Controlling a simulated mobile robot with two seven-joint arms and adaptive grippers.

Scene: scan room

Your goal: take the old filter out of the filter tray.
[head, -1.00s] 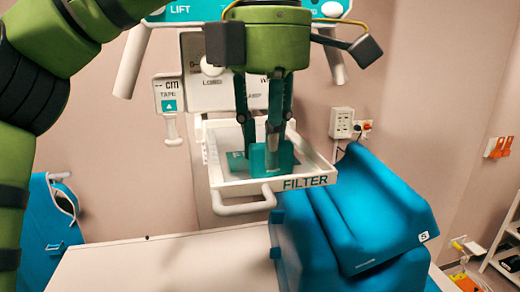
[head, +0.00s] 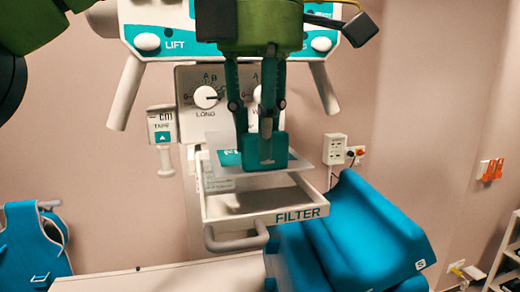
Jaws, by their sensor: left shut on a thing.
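The old filter (head: 222,178) is a pale, see-through plate with a teal label and a raised teal grip block. My left gripper (head: 262,148) points down from above and is shut on that block. The plate hangs roughly level above the filter tray (head: 240,220), apart from its floor. The tray is white and pulled out, with FILTER on its front and a handle (head: 237,243) below. Part of the tray floor shows empty; its back is hidden behind the plate. My right gripper is not in view.
The white machine head with dials (head: 206,97) and LIFT panel is close behind my gripper. A blue cushion (head: 375,225) stands right of the tray. A pale table (head: 170,280) lies below. Open air is at the right, before the wall.

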